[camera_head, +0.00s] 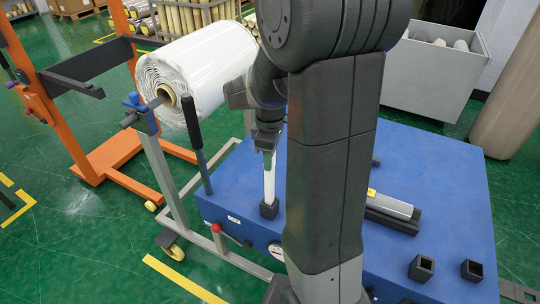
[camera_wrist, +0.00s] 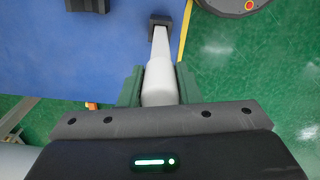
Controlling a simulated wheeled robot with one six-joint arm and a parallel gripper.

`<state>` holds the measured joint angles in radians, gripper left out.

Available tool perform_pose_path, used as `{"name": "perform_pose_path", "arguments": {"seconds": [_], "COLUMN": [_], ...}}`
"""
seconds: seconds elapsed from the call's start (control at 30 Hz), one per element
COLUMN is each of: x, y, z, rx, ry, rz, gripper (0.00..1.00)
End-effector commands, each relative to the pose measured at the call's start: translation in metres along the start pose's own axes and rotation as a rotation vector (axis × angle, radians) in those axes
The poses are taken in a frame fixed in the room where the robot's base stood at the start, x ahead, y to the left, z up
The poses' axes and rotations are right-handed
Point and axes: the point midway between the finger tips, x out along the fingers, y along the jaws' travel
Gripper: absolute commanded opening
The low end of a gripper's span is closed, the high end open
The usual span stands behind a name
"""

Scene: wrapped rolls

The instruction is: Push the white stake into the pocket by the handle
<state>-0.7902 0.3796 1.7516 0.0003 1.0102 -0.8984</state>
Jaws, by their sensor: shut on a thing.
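The white stake (camera_head: 269,178) stands upright over the blue platform (camera_head: 430,165). Its lower end meets a small black square pocket (camera_head: 269,209) near the platform's front left; how deep it sits inside I cannot tell. My gripper (camera_head: 267,143) is shut on the stake's upper part, above the pocket. In the wrist view, the green fingers of my gripper (camera_wrist: 160,88) close on both sides of the stake's thicker white handle (camera_wrist: 159,82). The narrower shaft runs away toward the pocket (camera_wrist: 160,20). The gripped section is partly hidden in the head view.
A black-handled post (camera_head: 197,145) stands at the platform's left corner. Two more black pockets (camera_head: 421,268) (camera_head: 471,270) and a grey bar (camera_head: 392,206) are on the right. A grey bin (camera_head: 430,85) stands behind.

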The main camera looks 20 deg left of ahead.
Motion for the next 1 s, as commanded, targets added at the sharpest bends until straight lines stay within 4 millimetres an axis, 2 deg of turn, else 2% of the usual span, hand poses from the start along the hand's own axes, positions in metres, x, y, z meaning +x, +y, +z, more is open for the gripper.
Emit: {"name": "perform_pose_path", "arguments": {"seconds": [0.77, 0.8, 0.9, 0.93, 1.0], "x": [0.02, 0.02, 0.019, 0.019, 0.019], "y": [0.0, 0.0, 0.0, 0.0, 0.0], "z": [0.0, 0.0, 0.0, 0.0, 0.0], "rx": [0.0, 0.0, 0.0, 0.0, 0.0], "ry": [0.0, 0.0, 0.0, 0.0, 0.0], "rz": [0.001, 0.001, 0.001, 0.001, 0.0], "gripper": [0.0, 0.32, 0.52, 0.56, 0.56]}}
